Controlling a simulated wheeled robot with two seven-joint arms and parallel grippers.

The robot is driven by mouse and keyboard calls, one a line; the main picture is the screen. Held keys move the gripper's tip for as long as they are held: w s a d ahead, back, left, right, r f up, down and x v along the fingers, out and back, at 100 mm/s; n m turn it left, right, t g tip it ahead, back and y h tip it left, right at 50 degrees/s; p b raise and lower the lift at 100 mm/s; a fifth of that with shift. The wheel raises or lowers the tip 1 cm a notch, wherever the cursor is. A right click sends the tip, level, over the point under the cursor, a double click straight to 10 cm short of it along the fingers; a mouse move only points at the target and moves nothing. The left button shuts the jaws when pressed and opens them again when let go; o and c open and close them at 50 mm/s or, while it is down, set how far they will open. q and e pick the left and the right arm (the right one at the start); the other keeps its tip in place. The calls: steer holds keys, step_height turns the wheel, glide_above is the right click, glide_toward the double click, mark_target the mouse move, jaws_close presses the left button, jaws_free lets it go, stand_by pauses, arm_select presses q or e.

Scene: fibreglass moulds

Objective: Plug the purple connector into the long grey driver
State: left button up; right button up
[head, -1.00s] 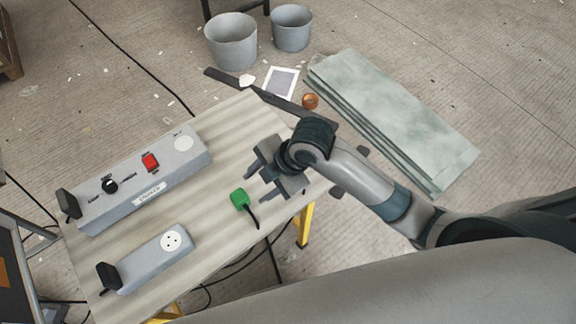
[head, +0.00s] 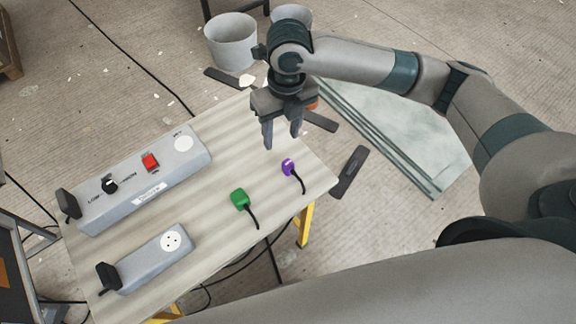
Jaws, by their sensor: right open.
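The purple connector (head: 288,167) lies on the right part of the table, with a short dark cable trailing toward the table's edge. The long grey driver (head: 146,178) lies along the far left side of the table. It has a black knob, a red switch and a round pale socket (head: 184,143) at its right end. My right gripper (head: 282,142) is open and empty, fingers pointing down, beyond the purple connector in the picture and apart from it. My left gripper is not in view.
A green connector (head: 240,200) with a cable lies left of the purple one. A shorter grey box (head: 152,260) with a round socket sits at the table's near left. The table (head: 212,207) is clear between them. Buckets (head: 231,42) and stacked sheets (head: 385,125) are on the floor.

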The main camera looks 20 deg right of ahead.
steer(key=shift+w+d+r+n+h, duration=0.2)
steer(key=shift+d+r+n, duration=0.25)
steer(key=shift+d, duration=0.15)
steer(key=shift+w+d+r+n+h, duration=0.2)
steer(key=shift+d+r+n, duration=0.15)
steer(key=shift+d+r, duration=0.15)
steer(key=shift+f, duration=0.1)
steer(key=p, duration=0.2)
glide_toward(289, 162)
step_height(289, 162, down, 5)
steer(key=shift+w+f, duration=0.1)
steer(key=shift+w, duration=0.05)
steer(key=shift+f, duration=0.15)
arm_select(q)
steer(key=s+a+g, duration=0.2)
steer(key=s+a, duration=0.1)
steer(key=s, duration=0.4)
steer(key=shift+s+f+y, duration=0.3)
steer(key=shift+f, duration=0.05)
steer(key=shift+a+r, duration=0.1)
arm_select(e)
steer(key=shift+f, duration=0.1)
